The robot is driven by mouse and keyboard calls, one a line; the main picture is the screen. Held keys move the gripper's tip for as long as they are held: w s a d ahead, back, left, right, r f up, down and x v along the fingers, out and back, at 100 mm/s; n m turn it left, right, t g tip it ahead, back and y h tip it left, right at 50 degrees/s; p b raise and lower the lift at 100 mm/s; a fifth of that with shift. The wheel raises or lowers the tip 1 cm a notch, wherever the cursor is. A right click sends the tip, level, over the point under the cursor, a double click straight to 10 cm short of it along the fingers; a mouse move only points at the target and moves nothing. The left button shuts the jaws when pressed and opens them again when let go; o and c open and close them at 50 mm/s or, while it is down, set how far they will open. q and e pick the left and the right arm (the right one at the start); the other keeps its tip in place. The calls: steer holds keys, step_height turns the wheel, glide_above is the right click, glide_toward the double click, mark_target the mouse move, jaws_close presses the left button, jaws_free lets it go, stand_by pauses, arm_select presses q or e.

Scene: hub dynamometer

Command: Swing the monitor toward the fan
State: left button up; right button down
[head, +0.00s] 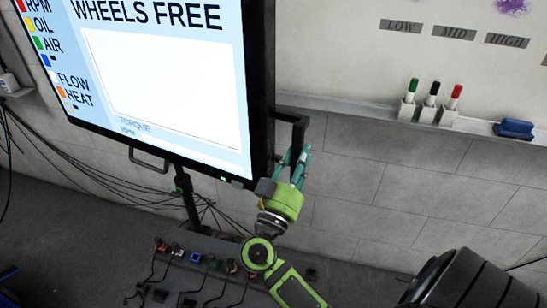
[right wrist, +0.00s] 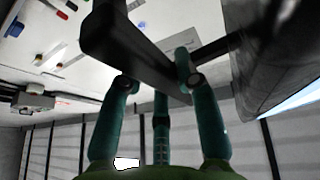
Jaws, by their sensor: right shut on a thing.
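The monitor (head: 160,85) fills the upper left of the head view, its screen reading "WHEELS FREE". A dark bracket-shaped side handle (head: 297,130) stands out from its right edge. My right gripper (head: 298,162) is shut on this handle, just beside the monitor's lower right corner. In the right wrist view the green fingers (right wrist: 155,82) close around the dark handle bar (right wrist: 130,45), with the monitor's dark side (right wrist: 270,60) at the right. My left gripper is not in view. I cannot identify the fan in these frames.
A whiteboard ledge (head: 340,107) holds several markers and a blue eraser (head: 514,129). A floor box (head: 215,270) with knobs and cables lies below. A dark ribbed round object (head: 465,282) stands at lower right. Loose cables (head: 95,170) hang behind the monitor.

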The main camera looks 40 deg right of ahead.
arm_select(q)
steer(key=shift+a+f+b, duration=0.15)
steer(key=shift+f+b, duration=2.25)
steer(key=shift+b, duration=0.7)
arm_select(e)
steer(key=w+d+n+t+y, duration=0.3)
steer(key=w+d, duration=0.5)
steer(key=d, duration=0.3)
steer(key=w+d+r+n+t+y, duration=0.1)
steer(key=w+d+n+t+y, duration=0.2)
steer(key=w+d+t+y, duration=0.3)
steer(key=shift+w+d+n, duration=0.4)
steer(key=shift+w+d, duration=0.5)
steer(key=shift+d, duration=1.75)
steer(key=shift+r, duration=0.15)
steer(key=c, duration=1)
jaws_free()
steer(key=shift+o, duration=0.6)
steer(key=shift+w+d+f, duration=0.2)
steer(key=shift+w+f, duration=0.3)
steer(key=shift+f, duration=0.1)
steer(key=v, duration=1.2)
